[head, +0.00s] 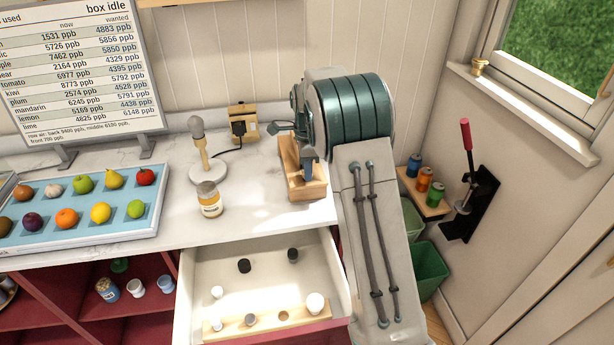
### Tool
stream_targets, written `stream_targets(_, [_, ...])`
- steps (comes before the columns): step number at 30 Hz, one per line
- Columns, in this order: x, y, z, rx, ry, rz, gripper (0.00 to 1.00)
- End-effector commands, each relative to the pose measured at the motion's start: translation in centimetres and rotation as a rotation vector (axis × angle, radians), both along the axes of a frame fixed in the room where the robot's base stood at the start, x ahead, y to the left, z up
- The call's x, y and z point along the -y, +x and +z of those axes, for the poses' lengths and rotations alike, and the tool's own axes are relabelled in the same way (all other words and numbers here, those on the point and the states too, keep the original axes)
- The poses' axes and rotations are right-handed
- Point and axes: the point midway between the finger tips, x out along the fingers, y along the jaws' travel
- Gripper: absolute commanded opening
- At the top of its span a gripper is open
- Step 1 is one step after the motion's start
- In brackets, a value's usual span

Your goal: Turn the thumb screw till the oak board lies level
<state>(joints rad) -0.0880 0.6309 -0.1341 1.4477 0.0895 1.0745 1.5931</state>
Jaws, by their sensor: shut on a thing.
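The oak board (310,189) is part of a small light-wood stand at the right end of the white counter. It sits low at the front of an upright wooden piece (288,158). I cannot tell from this angle how far it tilts. My gripper (308,158) is small and dark in the head view, partly covered by my own arm. It is down at the wooden stand, shut at the place of the thumb screw. The screw itself is hidden by the gripper.
A lamp-like stand (205,160) and a jar (209,199) stand left of the wooden stand. A socket box (242,122) with a cord is behind. A blue tray of fruit (100,235) lies far left. An open drawer (200,270) juts out below the counter.

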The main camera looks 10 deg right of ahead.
Motion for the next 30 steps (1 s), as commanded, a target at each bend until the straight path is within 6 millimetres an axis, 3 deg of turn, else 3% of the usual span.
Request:
stream_targets(7, [-0.02, 0.02, 0.07, 0.001, 0.002, 0.259, 0.03])
stream_targets(14, [0.02, 0.03, 0.08, 0.002, 0.003, 0.361, 0.03])
stream_targets(21, [0.02, 0.04, 0.13, 0.002, 0.004, 0.611, 0.03])
stream_targets(30, [-0.01, 0.05, 0.16, 0.003, 0.005, 0.779, 0.03])
